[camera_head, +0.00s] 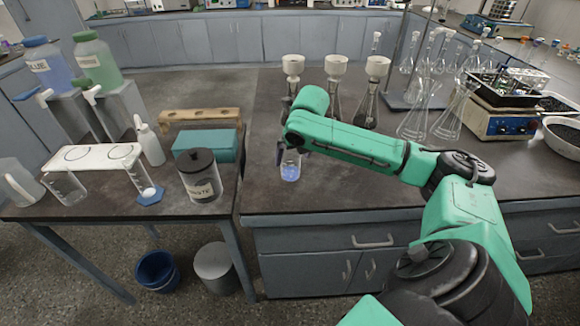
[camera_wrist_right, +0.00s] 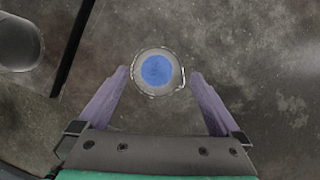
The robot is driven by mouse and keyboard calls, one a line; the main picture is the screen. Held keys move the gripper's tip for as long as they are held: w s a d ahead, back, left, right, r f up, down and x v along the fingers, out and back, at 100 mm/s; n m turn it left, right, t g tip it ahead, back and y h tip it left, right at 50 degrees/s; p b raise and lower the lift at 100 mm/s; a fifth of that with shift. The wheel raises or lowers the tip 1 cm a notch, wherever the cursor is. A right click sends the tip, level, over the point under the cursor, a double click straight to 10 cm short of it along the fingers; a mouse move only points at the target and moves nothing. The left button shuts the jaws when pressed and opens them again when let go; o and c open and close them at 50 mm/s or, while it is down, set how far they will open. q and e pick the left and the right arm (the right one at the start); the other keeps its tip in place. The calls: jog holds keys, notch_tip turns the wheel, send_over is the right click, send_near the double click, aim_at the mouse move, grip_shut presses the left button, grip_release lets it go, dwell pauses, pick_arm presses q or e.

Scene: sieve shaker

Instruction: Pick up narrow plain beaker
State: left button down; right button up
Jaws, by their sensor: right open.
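A small narrow clear beaker (camera_head: 290,172) with blue in it stands upright on the dark bench top, near the front left edge. From above, in the right wrist view, the beaker (camera_wrist_right: 158,71) shows as a pale ring around a blue disc. My right gripper (camera_head: 290,151) comes down over the beaker, and its arm hides part of the view there. In the right wrist view the right gripper (camera_wrist_right: 159,73) is open, one finger on each side of the beaker with gaps visible. My left gripper is not in view.
Conical flasks with pale tops (camera_head: 376,68) stand behind my arm. Tall clear flasks (camera_head: 446,122) and a shaker (camera_head: 505,122) are right. The left table (camera_head: 110,208) holds a lidded jar (camera_head: 199,178), a wash bottle (camera_head: 150,146) and beakers. A narrow gap separates the tables.

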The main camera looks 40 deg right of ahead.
aim_at(289, 165)
jog(key=x, duration=0.5)
jog(key=shift+w+a+f, duration=0.2)
jog(key=shift+f, duration=0.1)
jog(key=shift+w+d+f, duration=0.1)
jog(key=shift+f, duration=0.05)
jog(key=shift+c, duration=0.6)
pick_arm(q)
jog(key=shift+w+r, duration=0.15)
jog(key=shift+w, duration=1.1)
pick_arm(e)
jog(key=c, duration=1.4)
jog(key=shift+o, duration=0.2)
